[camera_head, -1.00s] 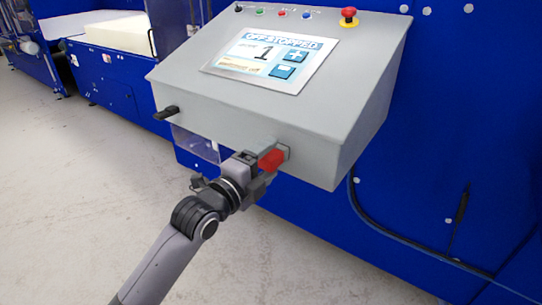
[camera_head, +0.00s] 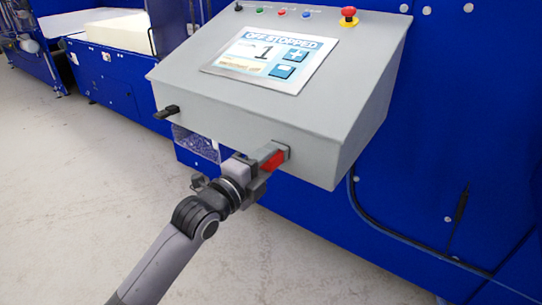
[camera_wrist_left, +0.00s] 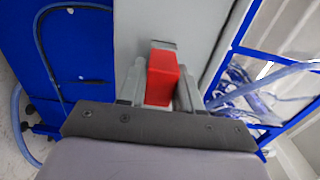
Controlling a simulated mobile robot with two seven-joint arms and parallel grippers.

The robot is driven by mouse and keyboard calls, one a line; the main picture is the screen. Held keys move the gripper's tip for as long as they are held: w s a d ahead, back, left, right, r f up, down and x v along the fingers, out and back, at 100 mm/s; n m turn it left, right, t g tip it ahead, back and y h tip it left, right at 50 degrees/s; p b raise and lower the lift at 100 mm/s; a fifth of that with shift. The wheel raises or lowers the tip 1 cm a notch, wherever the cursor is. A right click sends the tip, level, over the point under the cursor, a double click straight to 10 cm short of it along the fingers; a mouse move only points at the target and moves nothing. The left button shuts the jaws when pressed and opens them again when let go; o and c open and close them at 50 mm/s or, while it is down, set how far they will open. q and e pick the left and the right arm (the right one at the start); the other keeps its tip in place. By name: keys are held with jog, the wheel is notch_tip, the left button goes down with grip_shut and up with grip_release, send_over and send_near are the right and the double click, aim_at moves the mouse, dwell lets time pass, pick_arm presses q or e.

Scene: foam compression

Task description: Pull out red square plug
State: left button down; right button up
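The red square plug (camera_head: 273,160) sticks out of the sloped grey control box's front face, low and right of its middle. My left gripper (camera_head: 264,163) is at the plug, one finger along its upper left side, partly hiding it. In the left wrist view the red plug (camera_wrist_left: 161,78) lies between the two fingers (camera_wrist_left: 160,88), one close on each side. I cannot tell whether the fingers press on it or leave a small gap. The plug's inner end is hidden at the box. My right gripper is not in view.
The grey control box (camera_head: 230,115) has a screen (camera_head: 270,60) reading OFF-STOPPED. A black handle (camera_head: 167,112) sticks out at its left, and a red emergency button (camera_head: 349,16) sits on top. Blue machine panels stand behind. The floor (camera_head: 80,200) at left is clear.

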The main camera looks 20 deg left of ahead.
pick_arm(q)
jog(key=shift+p+v, duration=1.15)
jog(key=shift+v, duration=1.85)
